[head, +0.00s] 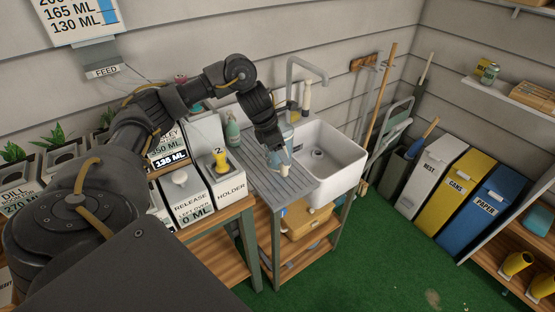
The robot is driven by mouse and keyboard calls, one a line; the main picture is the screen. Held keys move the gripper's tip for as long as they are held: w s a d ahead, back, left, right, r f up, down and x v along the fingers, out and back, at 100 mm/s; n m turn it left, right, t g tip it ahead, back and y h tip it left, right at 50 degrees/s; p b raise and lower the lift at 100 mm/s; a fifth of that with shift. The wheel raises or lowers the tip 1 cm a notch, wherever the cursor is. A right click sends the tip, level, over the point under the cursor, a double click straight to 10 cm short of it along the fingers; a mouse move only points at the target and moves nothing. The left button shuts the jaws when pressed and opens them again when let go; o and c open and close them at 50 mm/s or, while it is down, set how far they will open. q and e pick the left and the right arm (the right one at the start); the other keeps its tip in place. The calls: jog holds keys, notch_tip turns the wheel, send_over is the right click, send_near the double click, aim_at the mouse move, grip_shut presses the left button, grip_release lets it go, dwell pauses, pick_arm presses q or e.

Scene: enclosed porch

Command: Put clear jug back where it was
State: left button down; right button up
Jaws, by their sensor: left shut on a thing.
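The clear jug (287,132) shows as a pale bluish, see-through shape at the sink's left side, over or on the grey ribbed drainboard (262,181). My left arm reaches in from the left and bends down to it. My left gripper (275,149) is shut on the jug and hides much of it. I cannot tell whether the jug's base touches the drainboard. My right gripper is not in view.
The white sink basin (340,158) with a tall grey tap (306,70) is right of the drainboard. A green bottle (232,131) stands behind the drainboard. The holder box (226,180) stands left.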

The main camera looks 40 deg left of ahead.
pick_arm(q)
jog(key=f, duration=0.2)
jog(key=a+f, duration=0.1)
jog(key=f, duration=0.1)
jog(key=shift+s+a+f+p, duration=0.1)
jog(key=shift+a+f+p, duration=0.15)
jog(key=shift+p, duration=0.1)
jog(key=shift+d, duration=0.1)
jog(key=shift+f, duration=0.15)
jog(key=shift+c, duration=2)
grip_release()
jog(key=shift+s, duration=0.1)
